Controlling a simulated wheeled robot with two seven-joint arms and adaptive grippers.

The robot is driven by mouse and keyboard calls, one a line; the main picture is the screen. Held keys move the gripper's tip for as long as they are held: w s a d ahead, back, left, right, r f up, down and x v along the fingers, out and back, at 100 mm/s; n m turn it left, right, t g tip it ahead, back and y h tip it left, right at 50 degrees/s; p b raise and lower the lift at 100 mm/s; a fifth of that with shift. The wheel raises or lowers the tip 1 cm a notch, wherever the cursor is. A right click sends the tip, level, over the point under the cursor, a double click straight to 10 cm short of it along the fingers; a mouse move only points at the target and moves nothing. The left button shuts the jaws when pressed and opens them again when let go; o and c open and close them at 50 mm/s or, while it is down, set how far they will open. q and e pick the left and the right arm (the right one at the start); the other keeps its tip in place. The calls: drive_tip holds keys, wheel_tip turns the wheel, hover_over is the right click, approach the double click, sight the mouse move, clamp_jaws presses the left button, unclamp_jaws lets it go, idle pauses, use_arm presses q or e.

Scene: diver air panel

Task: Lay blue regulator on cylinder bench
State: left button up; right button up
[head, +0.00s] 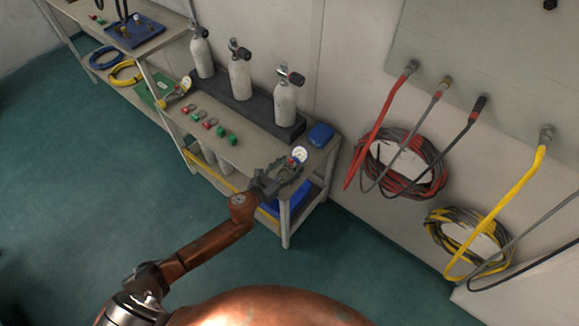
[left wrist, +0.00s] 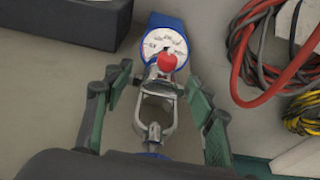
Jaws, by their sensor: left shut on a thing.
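My left gripper (head: 281,176) is shut on the blue regulator (head: 299,155) and holds it over the front right corner of the cylinder bench (head: 255,153). In the left wrist view the regulator (left wrist: 165,47) shows a white gauge face with a blue rim, a red knob and a metal yoke. The yoke lies between the green-padded fingers of the left gripper (left wrist: 158,92). The gap between regulator and bench top is hard to judge. My right gripper is not in view.
Three white cylinders (head: 285,104) stand in a dark rack (head: 248,103) along the bench's back. A blue box (head: 320,135) sits at the right end. Small red and green fittings (head: 210,123) and a yellow regulator (head: 184,87) lie left. Red hose (head: 378,125) hangs on the wall at right.

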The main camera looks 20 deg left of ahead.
use_arm(q)
drive_tip(key=shift+f, duration=0.2)
drive_tip(key=o, duration=1.6)
drive_tip(key=shift+o, duration=1.1)
drive_tip(key=shift+f, duration=0.2)
drive_tip(key=v, duration=1.2)
